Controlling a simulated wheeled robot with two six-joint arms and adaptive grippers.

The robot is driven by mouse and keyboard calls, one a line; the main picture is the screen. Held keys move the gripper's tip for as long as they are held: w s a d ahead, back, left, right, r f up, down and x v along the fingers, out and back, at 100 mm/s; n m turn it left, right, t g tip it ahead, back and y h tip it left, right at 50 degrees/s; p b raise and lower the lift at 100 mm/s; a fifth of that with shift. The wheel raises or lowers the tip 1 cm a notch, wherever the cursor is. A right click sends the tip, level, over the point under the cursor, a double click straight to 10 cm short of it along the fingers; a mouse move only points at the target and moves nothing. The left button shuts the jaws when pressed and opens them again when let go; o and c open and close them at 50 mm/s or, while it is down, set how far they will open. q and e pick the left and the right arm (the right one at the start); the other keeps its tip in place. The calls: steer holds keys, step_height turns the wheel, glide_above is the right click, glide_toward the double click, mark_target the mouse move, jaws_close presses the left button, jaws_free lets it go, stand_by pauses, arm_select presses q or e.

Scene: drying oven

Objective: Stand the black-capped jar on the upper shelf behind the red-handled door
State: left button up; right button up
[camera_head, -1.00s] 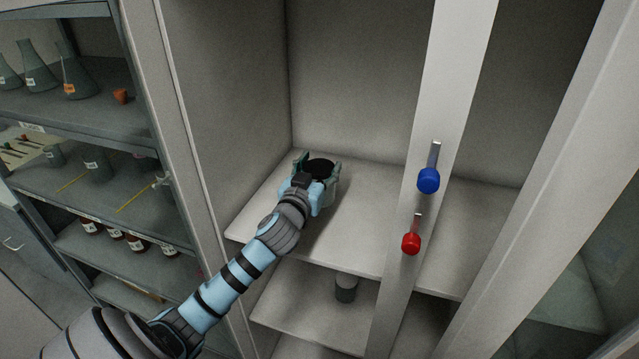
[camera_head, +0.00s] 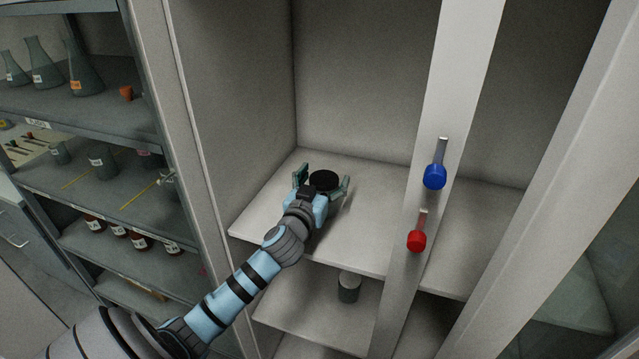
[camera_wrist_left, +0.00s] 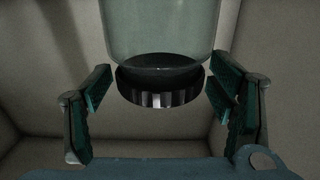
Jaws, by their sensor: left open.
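The black-capped jar (camera_head: 323,180) stands on the upper shelf (camera_head: 376,231) inside the oven, left of the upright bar. In the left wrist view its clear body and ribbed black cap (camera_wrist_left: 160,94) appear upside down between the fingers. My left gripper (camera_head: 322,184) is open around the jar, with a visible gap on each side in the wrist view (camera_wrist_left: 157,95). The red handle (camera_head: 417,241) is on the pale upright bar, below the blue handle (camera_head: 435,177). The jar's lower part is hidden by my gripper in the head view. My right gripper is not in view.
A small grey container (camera_head: 348,287) stands on the shelf below. The oven's left wall runs beside my left arm. An open rack (camera_head: 60,195) with flasks and brown bottles stands at the left. The upper shelf is clear around the jar.

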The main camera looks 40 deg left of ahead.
arm_select(q)
steer(key=b+v, duration=0.1)
steer(key=v, duration=1.1)
